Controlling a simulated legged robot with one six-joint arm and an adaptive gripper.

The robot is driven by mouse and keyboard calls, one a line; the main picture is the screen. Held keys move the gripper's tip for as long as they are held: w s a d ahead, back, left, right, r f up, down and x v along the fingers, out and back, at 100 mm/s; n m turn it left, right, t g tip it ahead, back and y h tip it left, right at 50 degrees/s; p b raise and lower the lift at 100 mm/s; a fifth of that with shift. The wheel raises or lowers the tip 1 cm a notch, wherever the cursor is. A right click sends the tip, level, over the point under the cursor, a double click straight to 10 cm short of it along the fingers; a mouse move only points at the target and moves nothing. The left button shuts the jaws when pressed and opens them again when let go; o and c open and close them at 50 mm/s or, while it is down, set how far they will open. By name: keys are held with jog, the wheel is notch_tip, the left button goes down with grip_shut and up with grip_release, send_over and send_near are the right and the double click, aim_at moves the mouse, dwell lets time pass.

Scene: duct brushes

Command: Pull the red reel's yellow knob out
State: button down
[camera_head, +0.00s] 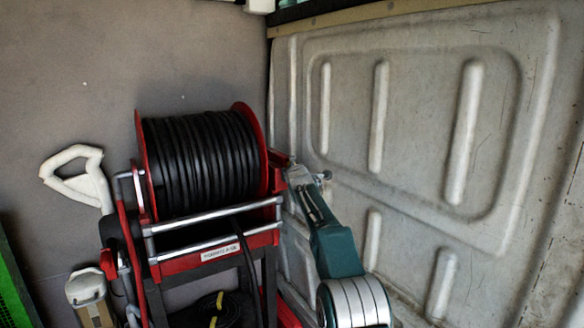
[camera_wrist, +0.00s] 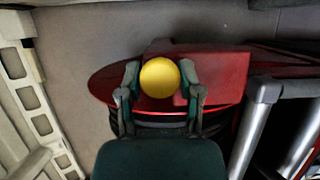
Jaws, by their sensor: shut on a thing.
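The red reel (camera_head: 262,140) stands on its frame in the head view, wound with black hose (camera_head: 200,160). In the wrist view, part of the red reel (camera_wrist: 110,84) lies behind the yellow knob (camera_wrist: 160,77). The knob is round and smooth. My gripper (camera_wrist: 162,80) has one finger on each side of the knob and is shut on it. In the head view, my arm reaches up to the right side of the reel, and the knob is hidden there.
A pale ribbed van wall (camera_head: 420,130) stands close on the right of my arm. Silver bars (camera_head: 215,215) cross the reel's front. A white-handled tool (camera_head: 80,180) stands at the left. Free room around my arm is narrow.

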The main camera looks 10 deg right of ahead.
jog(key=shift+d+f, duration=0.1)
jog(key=shift+f, duration=0.05)
jog(key=shift+s+d+f, duration=0.1)
jog(key=shift+s+d, duration=0.15)
jog(key=shift+s, duration=0.2)
jog(key=shift+s+d+f, duration=0.1)
jog(key=shift+s+d, duration=0.15)
jog(key=shift+s, duration=0.2)
jog(key=shift+c, duration=1.8)
grip_release()
jog(key=shift+s, duration=0.1)
jog(key=shift+o, duration=0.5)
jog(key=shift+s+d+r, duration=0.1)
jog(key=shift+d+r, duration=0.05)
jog(key=shift+r, duration=0.1)
jog(key=s, duration=1.1)
jog(key=shift+s, duration=0.4)
